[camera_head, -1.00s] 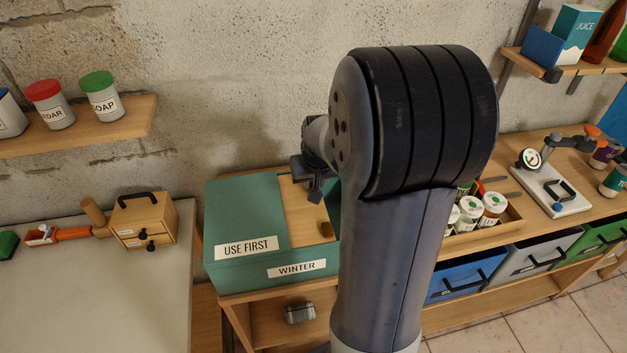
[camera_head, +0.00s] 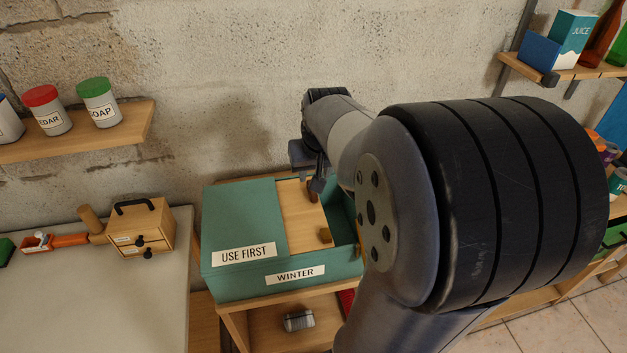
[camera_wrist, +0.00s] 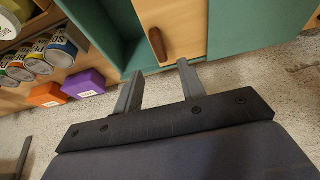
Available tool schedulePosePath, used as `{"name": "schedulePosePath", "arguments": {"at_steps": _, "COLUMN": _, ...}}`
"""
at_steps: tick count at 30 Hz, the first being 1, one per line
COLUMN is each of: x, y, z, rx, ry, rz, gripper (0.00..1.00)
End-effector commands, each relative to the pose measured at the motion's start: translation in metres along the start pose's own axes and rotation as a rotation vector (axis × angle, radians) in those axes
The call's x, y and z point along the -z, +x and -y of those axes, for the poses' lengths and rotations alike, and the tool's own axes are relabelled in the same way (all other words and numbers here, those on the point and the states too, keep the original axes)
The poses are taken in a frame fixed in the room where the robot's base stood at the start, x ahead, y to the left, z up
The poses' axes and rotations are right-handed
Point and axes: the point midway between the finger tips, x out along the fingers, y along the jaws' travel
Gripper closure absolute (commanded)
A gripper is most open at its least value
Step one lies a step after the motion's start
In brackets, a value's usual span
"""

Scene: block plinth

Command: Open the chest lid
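The chest is a green box (camera_head: 225,283) with "USE FIRST" and "WINTER" labels, left of centre in the head view. A wooden lid panel (camera_head: 296,225) lies in its top, right of a green cover. An open green-walled gap shows along the panel's right side. My gripper (camera_wrist: 160,74) is open and empty, at the panel's back edge. The handle is just beyond the fingertips, roughly in line with the space between them.
The rough wall (camera_head: 230,90) is close behind the chest. A small wooden drawer box (camera_head: 145,230) stands on the pale table at left. Jars (camera_wrist: 60,48) and purple and orange boxes (camera_wrist: 84,83) are beside the chest in the wrist view. My arm hides much of the right side.

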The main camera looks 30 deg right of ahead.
Motion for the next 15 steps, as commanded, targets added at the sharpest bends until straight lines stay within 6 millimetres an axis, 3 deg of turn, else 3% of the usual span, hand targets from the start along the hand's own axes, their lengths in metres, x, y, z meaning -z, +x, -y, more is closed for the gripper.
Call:
{"name": "schedulePosePath", "arguments": {"at_steps": 6, "x": 0.000, "y": -0.022, "z": 0.000, "rx": 0.000, "ry": 0.000, "rz": -0.001, "gripper": 0.62}}
{"name": "schedulePosePath", "arguments": {"at_steps": 15, "x": 0.000, "y": -0.026, "z": 0.000, "rx": 0.000, "ry": 0.000, "rz": 0.000, "gripper": 0.62}}
